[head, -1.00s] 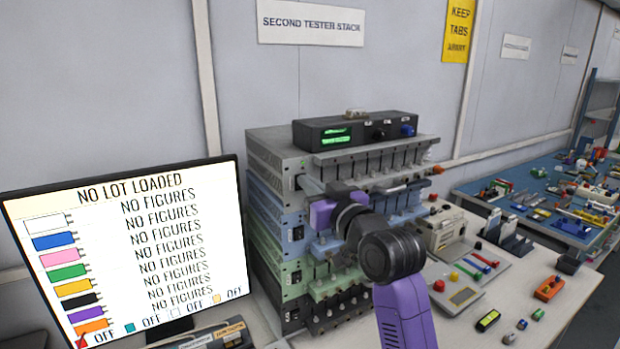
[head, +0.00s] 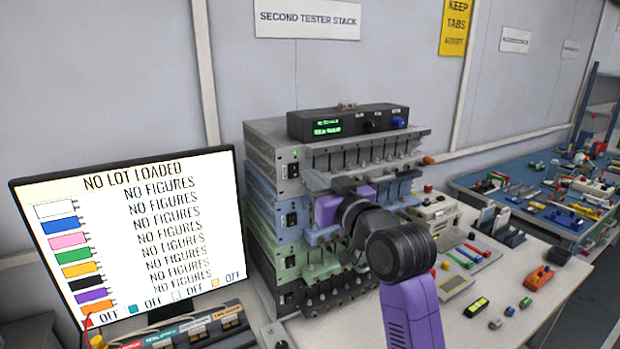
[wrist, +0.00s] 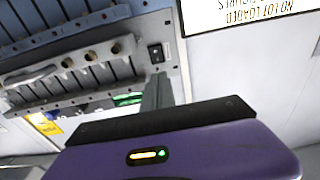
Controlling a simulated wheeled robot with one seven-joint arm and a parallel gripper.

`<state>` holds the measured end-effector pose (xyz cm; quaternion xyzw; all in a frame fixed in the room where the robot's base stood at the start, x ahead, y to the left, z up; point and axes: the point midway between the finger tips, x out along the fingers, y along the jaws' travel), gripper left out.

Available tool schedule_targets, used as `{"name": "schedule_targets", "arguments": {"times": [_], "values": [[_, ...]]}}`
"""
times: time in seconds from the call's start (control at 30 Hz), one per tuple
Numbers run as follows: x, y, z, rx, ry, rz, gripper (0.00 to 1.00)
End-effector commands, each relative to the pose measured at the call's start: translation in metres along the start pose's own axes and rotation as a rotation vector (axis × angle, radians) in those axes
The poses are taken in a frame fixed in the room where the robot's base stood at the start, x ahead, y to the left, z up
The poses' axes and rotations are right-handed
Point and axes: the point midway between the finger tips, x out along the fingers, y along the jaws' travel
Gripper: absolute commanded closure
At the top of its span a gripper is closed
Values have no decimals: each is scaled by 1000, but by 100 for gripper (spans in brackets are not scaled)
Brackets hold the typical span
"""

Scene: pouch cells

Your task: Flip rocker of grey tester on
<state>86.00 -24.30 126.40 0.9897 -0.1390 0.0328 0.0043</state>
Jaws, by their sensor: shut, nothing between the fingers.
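The grey tester (head: 268,141) is the top unit of the stack, under a black box. Its black rocker (head: 293,170) is at the left end of its front, with a small green light above it. The rocker also shows in the wrist view (wrist: 155,52), which sees the stack upside down. I cannot tell clearly which way it is tipped. My gripper (head: 312,181) is shut and empty in front of the rocker, a little to its right. In the wrist view its fingertips (wrist: 157,78) are close to the rocker, seemingly apart from it.
The black box (head: 347,123) rests on top. A monitor (head: 130,240) stands left. Small parts lie on the table at right.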

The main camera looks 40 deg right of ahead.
Motion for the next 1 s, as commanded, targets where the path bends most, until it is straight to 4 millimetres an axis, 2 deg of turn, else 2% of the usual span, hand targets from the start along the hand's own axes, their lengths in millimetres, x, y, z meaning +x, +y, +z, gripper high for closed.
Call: {"name": "schedule_targets", "arguments": {"times": [0.33,0.5,1.0], "values": [[-51,1,-10,-1,4,3,100],[-70,1,-15,-1,3,2,100],[-76,1,-17,0,2,1,100]]}}
